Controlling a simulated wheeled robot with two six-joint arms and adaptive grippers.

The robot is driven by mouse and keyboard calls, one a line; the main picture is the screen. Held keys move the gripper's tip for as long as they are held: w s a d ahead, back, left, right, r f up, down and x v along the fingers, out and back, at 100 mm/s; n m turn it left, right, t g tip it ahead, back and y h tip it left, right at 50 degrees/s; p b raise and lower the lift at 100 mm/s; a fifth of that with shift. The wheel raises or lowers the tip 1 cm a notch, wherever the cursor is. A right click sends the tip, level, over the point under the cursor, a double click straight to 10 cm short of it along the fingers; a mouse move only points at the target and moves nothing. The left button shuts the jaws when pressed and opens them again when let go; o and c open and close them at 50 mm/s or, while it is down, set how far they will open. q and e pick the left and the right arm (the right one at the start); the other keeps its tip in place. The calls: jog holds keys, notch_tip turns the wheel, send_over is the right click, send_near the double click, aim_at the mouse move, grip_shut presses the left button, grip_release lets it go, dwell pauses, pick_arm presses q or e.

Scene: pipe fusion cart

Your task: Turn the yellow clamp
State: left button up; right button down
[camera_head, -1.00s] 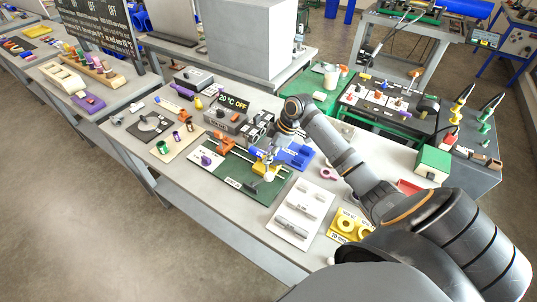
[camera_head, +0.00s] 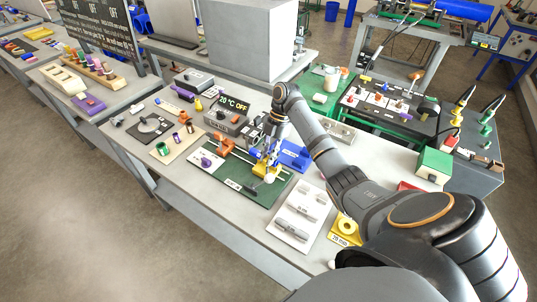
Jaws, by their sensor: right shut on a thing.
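The yellow clamp (camera_head: 265,171) stands on the green board (camera_head: 240,179) at the middle of the near bench. A pale round knob (camera_head: 270,178) shows at its front. My right arm reaches in from the lower right, and my right gripper (camera_head: 264,154) points down over the clamp. Its fingers look closed on the upper part of the clamp; the exact contact is small and partly hidden. My left gripper is not in view.
A white tray with grey pieces (camera_head: 286,222) lies in front right.

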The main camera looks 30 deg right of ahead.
jog(key=shift+r+n+p, duration=0.1)
jog(key=shift+n+p, duration=0.25)
jog(key=shift+n, duration=0.25)
jog(key=shift+g, duration=0.3)
jog(key=c, duration=1.3)
grip_release()
jog(key=shift+w, duration=0.1)
